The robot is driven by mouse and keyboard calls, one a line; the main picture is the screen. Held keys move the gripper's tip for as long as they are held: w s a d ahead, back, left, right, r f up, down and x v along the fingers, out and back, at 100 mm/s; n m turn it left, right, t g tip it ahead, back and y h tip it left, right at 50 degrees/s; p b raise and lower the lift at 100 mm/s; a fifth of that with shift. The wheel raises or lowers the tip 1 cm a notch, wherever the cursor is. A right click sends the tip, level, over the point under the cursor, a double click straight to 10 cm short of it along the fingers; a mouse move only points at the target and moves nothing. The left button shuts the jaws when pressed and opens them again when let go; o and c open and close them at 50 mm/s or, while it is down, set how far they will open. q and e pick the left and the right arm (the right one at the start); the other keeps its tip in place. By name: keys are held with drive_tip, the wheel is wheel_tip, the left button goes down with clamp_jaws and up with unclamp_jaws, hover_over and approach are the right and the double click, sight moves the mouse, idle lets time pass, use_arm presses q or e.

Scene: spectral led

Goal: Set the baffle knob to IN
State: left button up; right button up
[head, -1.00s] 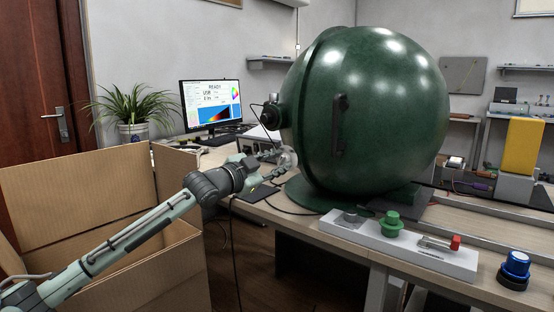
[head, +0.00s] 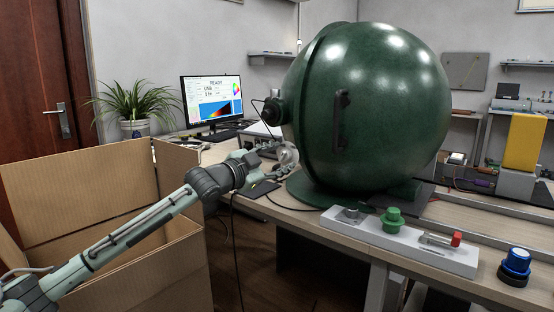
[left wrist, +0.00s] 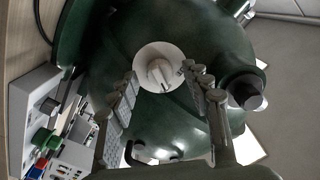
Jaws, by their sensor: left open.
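The baffle knob (left wrist: 160,72) is a white grip on a round white plate (left wrist: 148,54), on the side of the large green sphere (head: 375,100). In the head view the pale plate (head: 288,158) shows at the sphere's lower left, and the knob's grip is hard to make out. My left gripper (head: 273,154) is at the plate. In the left wrist view its two fingers (left wrist: 160,78) are apart, one on either side of the knob. I cannot tell whether they touch it. No IN marking is readable. My right gripper is not in view.
A black port (head: 272,111) sticks out of the sphere just above my left gripper. A white panel (head: 345,228) with a green knob (head: 392,220) and a red-tipped part (head: 455,239) lies on the table. An open cardboard box (head: 90,190) stands beneath my left arm.

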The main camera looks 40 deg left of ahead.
use_arm(q)
drive_tip(key=shift+s, duration=0.1)
drive_tip(key=s, duration=1.1)
drive_tip(key=shift+s+a, duration=0.4)
drive_tip(key=shift+a, duration=0.05)
idle(2.1)
